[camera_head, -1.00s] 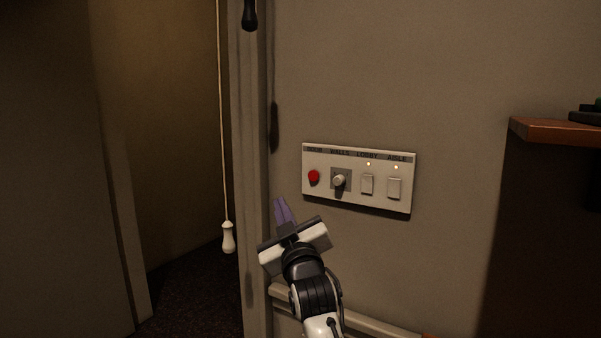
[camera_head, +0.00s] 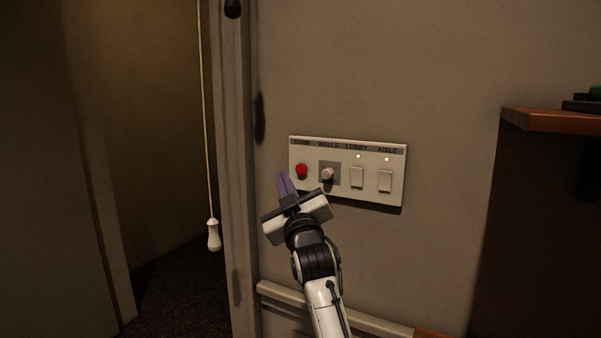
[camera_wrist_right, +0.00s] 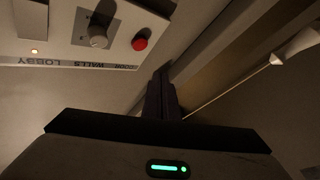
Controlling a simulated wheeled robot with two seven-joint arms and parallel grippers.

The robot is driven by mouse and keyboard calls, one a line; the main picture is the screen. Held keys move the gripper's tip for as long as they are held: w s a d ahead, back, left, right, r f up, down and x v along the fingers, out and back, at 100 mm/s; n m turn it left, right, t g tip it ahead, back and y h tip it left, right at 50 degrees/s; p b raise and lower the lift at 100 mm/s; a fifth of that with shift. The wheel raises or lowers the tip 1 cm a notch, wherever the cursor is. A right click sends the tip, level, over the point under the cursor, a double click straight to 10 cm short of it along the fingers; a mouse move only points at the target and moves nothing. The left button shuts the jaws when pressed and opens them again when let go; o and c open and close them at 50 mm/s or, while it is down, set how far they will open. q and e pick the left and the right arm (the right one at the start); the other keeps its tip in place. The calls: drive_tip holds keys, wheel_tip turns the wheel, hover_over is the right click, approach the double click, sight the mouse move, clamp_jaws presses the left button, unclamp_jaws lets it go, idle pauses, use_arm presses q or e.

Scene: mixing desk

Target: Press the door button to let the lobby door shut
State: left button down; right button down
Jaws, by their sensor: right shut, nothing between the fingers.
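The red door button (camera_head: 301,171) is at the left end of a pale wall panel (camera_head: 345,196), under the label DOOR. It also shows in the right wrist view (camera_wrist_right: 140,43), beside the round WALLS knob (camera_wrist_right: 98,38). My right gripper (camera_head: 284,175) is shut and empty, with purple-grey fingers pointing up. In the head view its tips are just below and left of the button. In the right wrist view the fingers (camera_wrist_right: 161,75) end short of the button, with a gap in the picture. My left gripper is not in view.
The WALLS knob (camera_head: 327,174), the LOBBY switch (camera_head: 357,177) and the AISLE switch (camera_head: 385,181) share the panel, with small lights lit above both switches. A pull cord with a white handle (camera_head: 214,235) hangs left of the door frame (camera_head: 236,200). A wooden shelf (camera_head: 550,121) juts out at right.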

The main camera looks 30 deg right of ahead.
sight(301, 169)
drive_tip(key=shift+w+d, duration=0.4)
drive_tip(key=shift+d, duration=0.3)
drive_tip(key=shift+w+d, duration=0.4)
drive_tip(key=shift+d, duration=0.25)
drive_tip(key=shift+w+d, duration=0.4)
drive_tip(key=shift+d, duration=0.3)
drive_tip(key=shift+d, duration=0.15)
idle(0.4)
drive_tip(key=shift+w+d, duration=0.2)
drive_tip(key=shift+d, duration=0.05)
